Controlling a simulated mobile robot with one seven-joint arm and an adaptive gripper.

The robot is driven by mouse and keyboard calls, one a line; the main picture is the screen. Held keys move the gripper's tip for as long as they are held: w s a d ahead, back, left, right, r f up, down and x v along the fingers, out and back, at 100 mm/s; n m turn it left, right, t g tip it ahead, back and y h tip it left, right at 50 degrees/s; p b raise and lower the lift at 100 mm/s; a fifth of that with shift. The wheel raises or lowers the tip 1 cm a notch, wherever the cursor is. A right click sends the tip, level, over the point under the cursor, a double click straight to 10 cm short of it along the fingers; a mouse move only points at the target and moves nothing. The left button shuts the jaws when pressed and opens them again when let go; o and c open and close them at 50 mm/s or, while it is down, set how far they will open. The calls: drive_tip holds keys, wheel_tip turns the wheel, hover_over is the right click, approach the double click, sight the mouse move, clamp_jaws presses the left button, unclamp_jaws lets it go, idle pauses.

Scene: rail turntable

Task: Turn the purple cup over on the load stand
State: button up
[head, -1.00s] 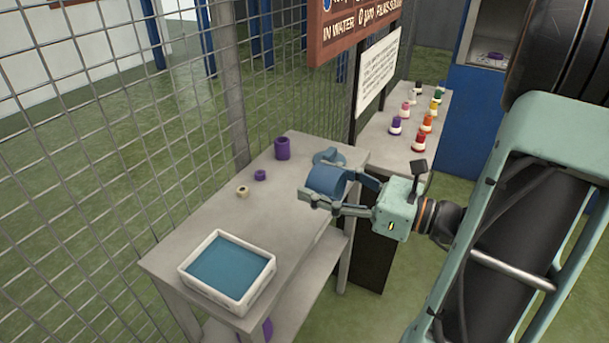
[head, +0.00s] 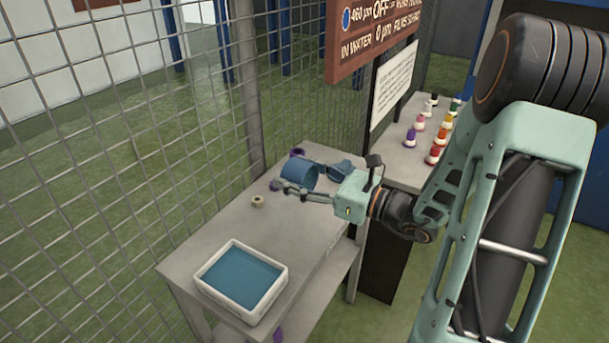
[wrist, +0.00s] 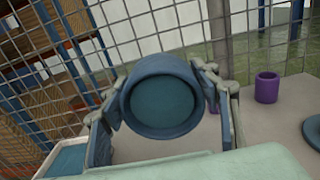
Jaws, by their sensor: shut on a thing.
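My gripper (head: 303,180) is shut on a blue cylindrical cup (head: 298,174), holding it on its side above the grey table. In the wrist view the blue cup (wrist: 163,95) shows its round rim and teal inside toward the camera, with a finger on each side. A purple cup (wrist: 267,88) stands upright on the table, right of my gripper in the wrist view. The grey table (head: 215,229) may be the load stand; I cannot tell for certain.
A white tray with a blue bottom (head: 241,279) is at the table's near end. A small beige ring (head: 258,201) lies mid-table. Wire fence (head: 130,150) borders the far side. Several coloured bottles stand on another table (head: 405,160).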

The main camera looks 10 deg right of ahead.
drive_tip(key=shift+f+b, duration=4)
drive_tip(key=shift+f, duration=1.15)
drive_tip(key=shift+f+b, duration=0.35)
drive_tip(key=shift+f, duration=0.15)
drive_tip(key=o, duration=1.4)
drive_tip(key=shift+o, duration=0.2)
drive_tip(key=v, duration=1.2)
drive_tip(key=shift+r, duration=0.1)
